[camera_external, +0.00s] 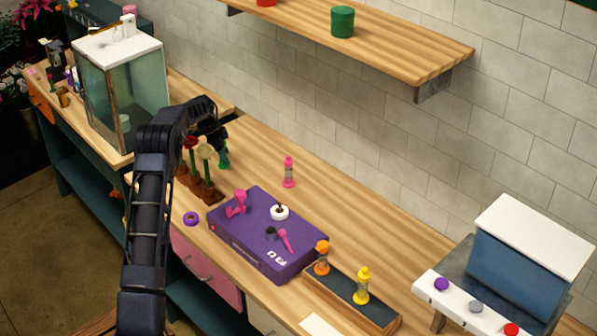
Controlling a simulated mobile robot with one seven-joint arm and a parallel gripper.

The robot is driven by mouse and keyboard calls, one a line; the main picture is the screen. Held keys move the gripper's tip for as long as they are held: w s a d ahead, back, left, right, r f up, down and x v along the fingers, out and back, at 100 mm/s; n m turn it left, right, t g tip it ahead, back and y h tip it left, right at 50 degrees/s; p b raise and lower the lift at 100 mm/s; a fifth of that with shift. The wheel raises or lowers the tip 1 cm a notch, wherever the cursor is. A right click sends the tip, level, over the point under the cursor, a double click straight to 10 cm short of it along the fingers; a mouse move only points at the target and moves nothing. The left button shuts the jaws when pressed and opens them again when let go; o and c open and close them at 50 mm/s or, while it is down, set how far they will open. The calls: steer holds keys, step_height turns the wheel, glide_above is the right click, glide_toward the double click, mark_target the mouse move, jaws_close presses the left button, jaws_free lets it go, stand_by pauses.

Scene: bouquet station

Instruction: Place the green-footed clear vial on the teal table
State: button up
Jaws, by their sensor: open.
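A small green-ended vial (223,158) stands on the wooden counter behind the potted flowers; its foot and clear part are too small and hidden to make out well. My gripper (217,136) is dark, points down and is just above or around this vial; it is open, and I cannot tell whether it touches the vial. A teal-framed table (77,146) with a wooden top stands at the left. I cannot tell for sure whether this is the teal table or the teal piece (88,47) behind it.
Flowers in brown pots (199,185) stand close before my gripper. A pink vial (289,172), purple case (262,232) and dark tray (345,305) with orange (322,258) and yellow (362,287) vials lie rightward. A glass tank (135,90) fills much of the left table.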

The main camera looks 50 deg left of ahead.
steer(key=v, duration=1.2)
steer(key=d+r+n, duration=0.1)
steer(key=d+r, duration=0.6)
steer(key=d, duration=0.3)
steer(key=d+r, duration=0.7)
steer(key=d, duration=0.3)
steer(key=s+d+r+n+y, duration=0.1)
steer(key=s+d+r, duration=0.2)
steer(key=d, duration=0.4)
steer(key=s+d+r, duration=0.3)
steer(key=s+d, duration=0.1)
steer(key=d, duration=0.3)
steer(key=s+d+r+n+y, duration=0.1)
steer(key=s+d+r, duration=0.2)
steer(key=d, duration=0.3)
steer(key=s+d+n, duration=0.2)
steer(key=s+d, duration=1.3)
steer(key=s, duration=0.1)
steer(key=s+d+f+n, duration=0.1)
steer(key=s+d+f, duration=0.3)
steer(key=s, duration=0.5)
steer(key=s+d+f+t, duration=0.1)
steer(key=s+d+f, duration=0.3)
steer(key=s, duration=0.6)
steer(key=shift+n, duration=0.4)
